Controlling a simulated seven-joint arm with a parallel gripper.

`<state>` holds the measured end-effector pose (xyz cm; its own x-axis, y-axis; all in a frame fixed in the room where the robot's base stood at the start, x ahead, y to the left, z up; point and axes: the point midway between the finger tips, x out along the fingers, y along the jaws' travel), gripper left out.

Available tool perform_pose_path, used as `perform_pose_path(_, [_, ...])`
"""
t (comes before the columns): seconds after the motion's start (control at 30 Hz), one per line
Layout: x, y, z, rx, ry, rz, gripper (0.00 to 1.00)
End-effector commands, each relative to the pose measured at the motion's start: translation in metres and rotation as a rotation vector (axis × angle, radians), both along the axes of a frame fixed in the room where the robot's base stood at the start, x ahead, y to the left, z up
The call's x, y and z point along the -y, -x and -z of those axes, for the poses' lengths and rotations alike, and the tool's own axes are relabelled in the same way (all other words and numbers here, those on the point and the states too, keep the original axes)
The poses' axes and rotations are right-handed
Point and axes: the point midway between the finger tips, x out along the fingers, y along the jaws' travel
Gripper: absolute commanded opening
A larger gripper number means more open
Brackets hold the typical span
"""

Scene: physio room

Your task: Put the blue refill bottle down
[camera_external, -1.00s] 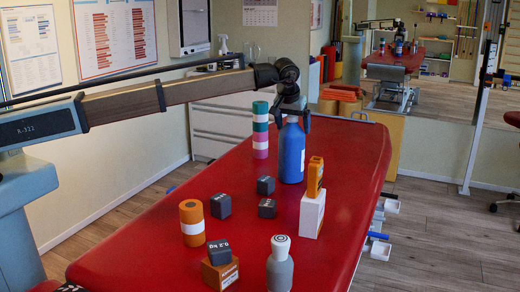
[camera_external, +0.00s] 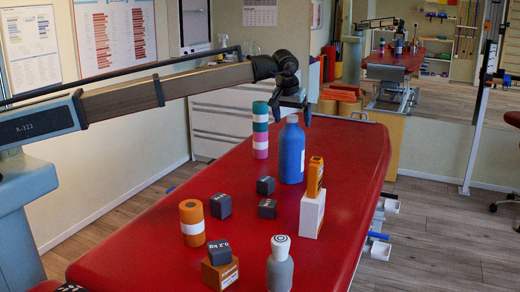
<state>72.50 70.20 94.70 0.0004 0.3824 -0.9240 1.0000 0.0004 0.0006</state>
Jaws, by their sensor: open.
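The blue refill bottle (camera_external: 291,152) stands upright on the red treatment table (camera_external: 180,250), toward its far end. Its grey-white cap now shows at the top. My gripper (camera_external: 293,116) is just above and around the height of the bottle's cap, with its fingers open. I cannot tell from this view whether a finger still touches the cap.
A stack of coloured rolls (camera_external: 260,131) stands left of the bottle. An orange bottle on a white box (camera_external: 312,214) is close in front. Several dark cubes (camera_external: 266,186), an orange roll (camera_external: 192,223) and a grey bottle (camera_external: 280,266) stand nearer. The table's right side is clear.

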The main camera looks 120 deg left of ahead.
Motion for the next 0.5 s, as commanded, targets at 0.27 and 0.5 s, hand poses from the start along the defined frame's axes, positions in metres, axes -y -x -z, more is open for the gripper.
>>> perform_pose_path(0.27, [0.020,0.000,-0.050,0.001,-0.002,0.000,1.00])
perform_pose_path(0.5, [0.032,0.000,-0.077,0.000,-0.001,0.000,1.00])
